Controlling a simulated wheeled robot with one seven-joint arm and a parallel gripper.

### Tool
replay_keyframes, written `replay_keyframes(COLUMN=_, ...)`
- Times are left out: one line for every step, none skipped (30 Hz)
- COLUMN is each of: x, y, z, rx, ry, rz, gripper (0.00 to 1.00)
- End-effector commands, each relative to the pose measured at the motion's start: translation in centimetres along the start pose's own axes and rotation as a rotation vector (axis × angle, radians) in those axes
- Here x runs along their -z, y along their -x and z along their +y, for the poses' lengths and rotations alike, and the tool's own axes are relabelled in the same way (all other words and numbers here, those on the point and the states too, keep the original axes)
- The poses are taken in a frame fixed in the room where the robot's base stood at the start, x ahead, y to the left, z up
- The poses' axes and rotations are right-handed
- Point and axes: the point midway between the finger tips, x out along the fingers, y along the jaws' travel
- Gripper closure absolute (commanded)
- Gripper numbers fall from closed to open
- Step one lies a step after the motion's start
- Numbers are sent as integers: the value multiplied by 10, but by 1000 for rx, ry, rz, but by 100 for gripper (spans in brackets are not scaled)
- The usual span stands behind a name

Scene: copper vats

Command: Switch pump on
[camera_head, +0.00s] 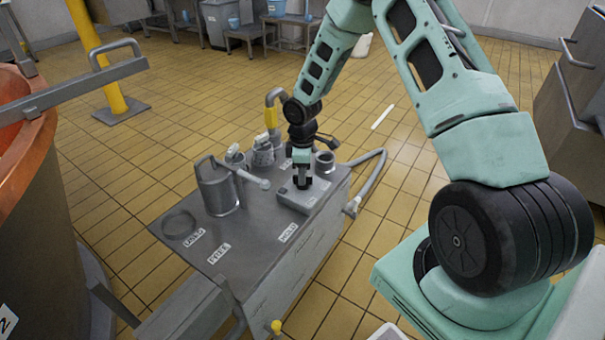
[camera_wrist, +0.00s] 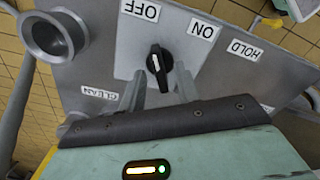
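The pump switch is a black rotary knob (camera_wrist: 159,66) with a white mark, on a pale grey plate (camera_wrist: 125,55). In the wrist view its long axis is near upright, and the marked end points up, closer to the OFF label (camera_wrist: 140,10) than to the ON label (camera_wrist: 204,30). Both labels appear upside down. My gripper (camera_wrist: 160,88) is open, with one finger on each side of the knob's lower end; I cannot tell whether they touch it. In the head view my gripper (camera_head: 302,184) points down over the grey switch box (camera_head: 300,203), hiding the knob.
The box stands on a metal bench (camera_head: 245,240) with HOLD, CLEAN and other labels. A metal jug (camera_head: 217,187), a ring (camera_head: 179,224) and pipe fittings (camera_head: 264,152) stand near it. A hose (camera_head: 368,180) runs on the right. A copper vat (camera_head: 30,150) is at left.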

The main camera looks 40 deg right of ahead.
Motion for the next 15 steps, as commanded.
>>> replay_keyframes(x=0, y=-1, z=0, rx=0, ry=0, rz=0, gripper=67)
replay_keyframes(x=0, y=-1, z=0, rx=-1, ry=0, rz=0, gripper=67)
replay_keyframes(x=0, y=-1, z=0, rx=-1, ry=0, rz=0, gripper=67)
replay_keyframes(x=0, y=-1, z=0, rx=-1, ry=0, rz=0, gripper=67)
replay_keyframes(x=0, y=-1, z=0, rx=-1, ry=0, rz=0, gripper=67)
replay_keyframes(x=0, y=-1, z=0, rx=0, ry=0, rz=0, gripper=67)
replay_keyframes(x=0, y=-1, z=0, rx=0, ry=0, rz=0, gripper=67)
replay_keyframes(x=0, y=-1, z=0, rx=0, ry=0, rz=0, gripper=67)
replay_keyframes(x=0, y=-1, z=0, rx=0, ry=0, rz=0, gripper=78)
replay_keyframes(x=0, y=-1, z=0, rx=0, ry=0, rz=0, gripper=87)
replay_keyframes(x=0, y=-1, z=0, rx=0, ry=0, rz=0, gripper=95)
replay_keyframes(x=0, y=-1, z=0, rx=0, ry=0, rz=0, gripper=100)
replay_keyframes(x=0, y=-1, z=0, rx=0, ry=0, rz=0, gripper=100)
replay_keyframes(x=0, y=-1, z=0, rx=0, ry=0, rz=0, gripper=100)
replay_keyframes(x=0, y=-1, z=0, rx=0, ry=0, rz=0, gripper=100)
